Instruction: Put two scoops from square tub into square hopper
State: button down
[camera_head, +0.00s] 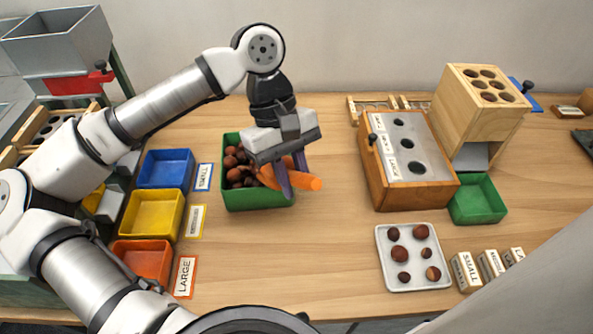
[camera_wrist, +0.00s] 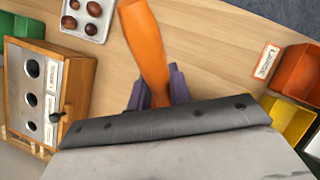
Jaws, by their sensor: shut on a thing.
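The square tub (camera_head: 258,200) is green, stands left of the table's middle and holds several brown chestnuts (camera_head: 236,165). My gripper (camera_head: 292,180) is at the tub's right side, shut on an orange scoop (camera_head: 314,184). The scoop's handle sticks out to the right past the tub wall, and its head is over or in the chestnuts. Whether the head holds chestnuts is hidden. The handle also shows in the wrist view (camera_wrist: 143,40), between my gripper's fingers (camera_wrist: 158,92). The square hopper (camera_head: 62,50) is grey metal with a red gate and stands high at the upper left.
Blue (camera_head: 165,168), yellow (camera_head: 152,216) and orange (camera_head: 143,260) bins with labels stand left of the tub. A wooden box with a holed plate (camera_head: 405,150) and a white tray of chestnuts (camera_head: 385,262) stand to the right. The table's middle is clear.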

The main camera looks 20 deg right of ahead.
aim_at(268, 173)
jog(key=w+f+b, duration=0.1)
jog(key=w+f, duration=0.1)
jog(key=w+f+t+b, duration=0.1)
jog(key=w+f, duration=0.1)
jog(key=w+a+f+t+b, duration=0.1)
jog(key=w, duration=0.1)
jog(key=shift+w+f, duration=0.15)
jog(key=shift+f, duration=0.25)
jog(key=shift+w+f, duration=0.15)
jog(key=shift+w, duration=0.15)
jog(key=shift+w+a+f+t+y+b, duration=0.1)
jog(key=shift+w+f+t+y+b, duration=0.25)
jog(key=shift+b, duration=0.45)
jog(key=t+b, duration=0.1)
jog(key=w+t+b, duration=0.1)
jog(key=b, duration=0.1)
jog(key=shift+w+a+f, duration=0.15)
jog(key=shift+w+f, duration=0.05)
jog(key=shift+r+t+b, duration=0.65)
jog(key=shift+r+t, duration=0.05)
jog(key=shift+t, duration=0.15)
jog(key=shift+s+d+r+t+y, duration=0.15)
jog(key=shift+s+r+t, duration=0.25)
jog(key=shift+r, duration=0.3)
jog(key=shift+s+d+r+t+y, duration=0.1)
jog(key=shift+s+r+t, duration=0.25)
jog(key=shift+r, duration=0.3)
jog(key=shift+r, duration=0.15)
